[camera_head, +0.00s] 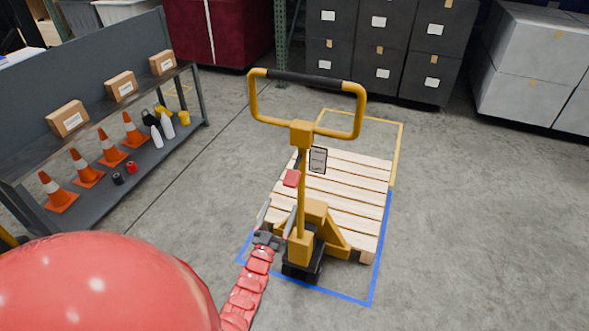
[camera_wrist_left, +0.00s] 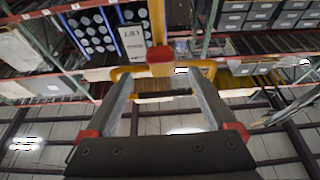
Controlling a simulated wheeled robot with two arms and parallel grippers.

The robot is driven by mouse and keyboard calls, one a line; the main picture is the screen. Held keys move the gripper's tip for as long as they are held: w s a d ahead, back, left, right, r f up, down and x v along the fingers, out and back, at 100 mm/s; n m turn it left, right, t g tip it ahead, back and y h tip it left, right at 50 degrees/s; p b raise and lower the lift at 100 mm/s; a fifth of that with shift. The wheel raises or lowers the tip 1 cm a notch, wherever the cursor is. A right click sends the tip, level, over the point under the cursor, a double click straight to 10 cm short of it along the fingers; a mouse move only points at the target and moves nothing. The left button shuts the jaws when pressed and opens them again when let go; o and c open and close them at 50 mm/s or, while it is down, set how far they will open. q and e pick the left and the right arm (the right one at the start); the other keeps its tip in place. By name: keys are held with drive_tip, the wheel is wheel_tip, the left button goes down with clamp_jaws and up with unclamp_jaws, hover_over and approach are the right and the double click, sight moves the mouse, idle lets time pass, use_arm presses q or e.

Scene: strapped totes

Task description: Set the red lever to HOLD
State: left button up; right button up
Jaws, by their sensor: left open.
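A yellow pallet jack has an upright mast (camera_head: 301,215) topped by a looped handle (camera_head: 310,78) with a black grip. The small red lever (camera_head: 291,178) sticks out from the mast's left side, below the handle. A small card (camera_head: 317,160) is beside the mast; its writing is too small to read in the head view. My left gripper (camera_head: 277,212) is open, below and left of the lever, with no contact visible. In the left wrist view the red lever (camera_wrist_left: 160,55) appears just beyond the open fingers (camera_wrist_left: 158,80). My right gripper is not in view.
A wooden pallet (camera_head: 350,185) lies under the jack, within blue and yellow floor lines. A shelf (camera_head: 155,160) with cones, boxes and bottles stands at the left. Dark stacked boxes (camera_head: 380,50) and pale crates (camera_head: 530,70) line the back. Floor at the right is clear.

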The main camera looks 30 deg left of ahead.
sight(292, 177)
use_arm(q)
drive_tip(key=x, duration=1.3)
drive_tip(key=shift+p, duration=0.35)
clamp_jaws()
